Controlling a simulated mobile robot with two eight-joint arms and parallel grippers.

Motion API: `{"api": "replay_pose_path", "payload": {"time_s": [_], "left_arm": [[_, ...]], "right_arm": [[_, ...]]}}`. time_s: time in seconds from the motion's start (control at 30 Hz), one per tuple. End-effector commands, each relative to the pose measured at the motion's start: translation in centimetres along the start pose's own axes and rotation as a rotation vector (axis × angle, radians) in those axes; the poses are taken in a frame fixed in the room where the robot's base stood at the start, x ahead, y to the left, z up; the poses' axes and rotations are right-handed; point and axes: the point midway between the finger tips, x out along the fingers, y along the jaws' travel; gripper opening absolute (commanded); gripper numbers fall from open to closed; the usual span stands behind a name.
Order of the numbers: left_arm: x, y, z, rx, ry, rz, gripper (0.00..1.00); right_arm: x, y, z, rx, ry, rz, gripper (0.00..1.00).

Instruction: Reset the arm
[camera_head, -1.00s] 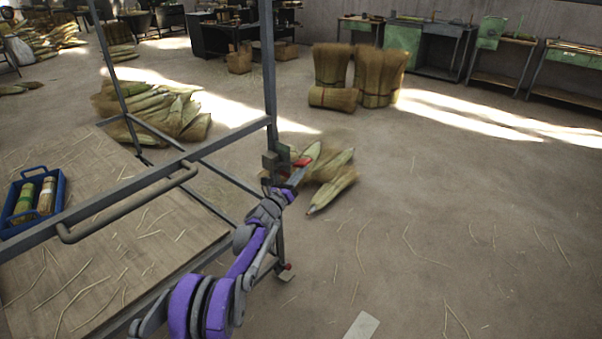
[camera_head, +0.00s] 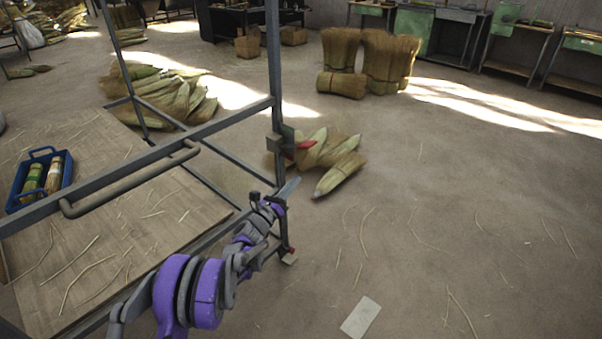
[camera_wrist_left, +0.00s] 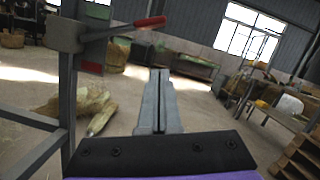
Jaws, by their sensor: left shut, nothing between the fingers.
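My left arm is purple and grey and reaches up from the bottom left in the head view. Its gripper (camera_head: 289,187) is shut and empty, just right of the upright post of a grey metal frame (camera_head: 273,75). In the left wrist view the gripper's two grey fingers (camera_wrist_left: 159,98) lie together with nothing between them. A red-handled lever on a clamp (camera_head: 304,145) is fixed to the post, above and beyond the gripper; the red handle also shows at upper left in the left wrist view (camera_wrist_left: 143,22). My right gripper is in neither view.
Corn-husk bundles (camera_head: 338,175) lie on the floor behind the post. A wooden platform (camera_head: 110,222) with a blue crate (camera_head: 20,190) of bottle-like items is at left. Broom-straw bundles (camera_head: 390,62) and green workbenches (camera_head: 413,35) stand at the back. The floor at right is mostly clear.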

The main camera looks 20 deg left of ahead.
Motion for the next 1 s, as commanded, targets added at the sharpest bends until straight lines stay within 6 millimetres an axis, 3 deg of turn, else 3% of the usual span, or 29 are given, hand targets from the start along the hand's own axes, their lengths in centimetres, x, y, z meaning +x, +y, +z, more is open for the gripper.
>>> {"api": "replay_pose_path", "payload": {"time_s": [0.17,0.67,0.77,0.83,1.0], "left_arm": [[-1.0,0.0,0.0,0.001,0.0,0.0,0.0],[-0.9,-0.3,0.0,0.011,0.006,-0.004,0.0],[-0.8,-2.2,0.1,0.087,0.046,-0.03,0.0],[-0.9,-4.7,0.2,0.198,0.102,-0.069,0.0],[-3.0,-13.1,-0.4,0.611,0.289,-0.243,0.0]], "right_arm": [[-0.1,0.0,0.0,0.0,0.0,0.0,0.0],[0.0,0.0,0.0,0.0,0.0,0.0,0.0],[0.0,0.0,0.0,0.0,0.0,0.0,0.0],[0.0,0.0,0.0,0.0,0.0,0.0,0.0],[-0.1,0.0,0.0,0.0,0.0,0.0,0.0]]}}
